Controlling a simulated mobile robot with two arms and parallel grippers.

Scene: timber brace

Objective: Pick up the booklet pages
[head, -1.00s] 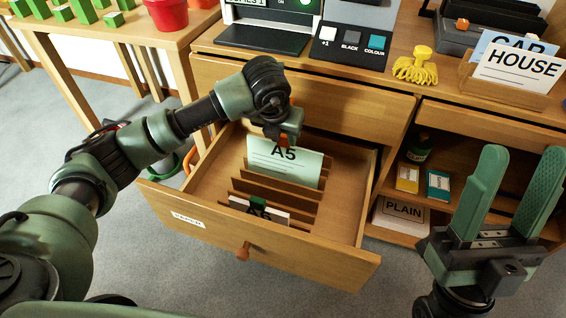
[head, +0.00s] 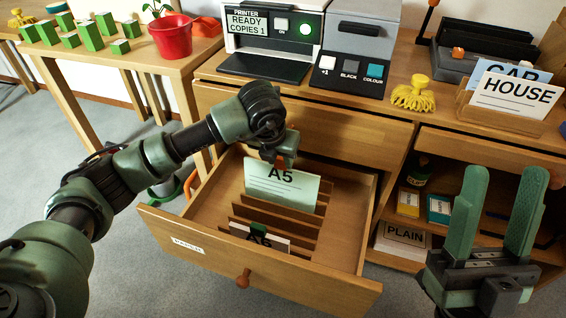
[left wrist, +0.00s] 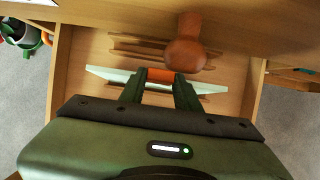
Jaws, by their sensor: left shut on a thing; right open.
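No thing is plainly marked as booklet pages. A pale green A5 sheet or card (head: 283,190) with printed lines stands upright in a slot of the open drawer (head: 340,195). My left gripper (head: 285,160) is shut on the orange tab at its top edge. The left wrist view shows that orange tab (left wrist: 160,75) between the fingers and the pale sheet's edge (left wrist: 105,74) below. A white A6 card (head: 262,240) with a green tab stands in front of it, partly hidden by dividers. My right gripper (head: 495,215) is open and empty at the right.
A printer (head: 270,40) reading READY, COPIES 1 stands on the cabinet above. HOUSE (head: 515,93) and CAR cards stand in a wooden holder at right. A PLAIN paper stack (head: 403,238) lies on the lower shelf. A wooden knob (left wrist: 186,48) sits close to my left wrist.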

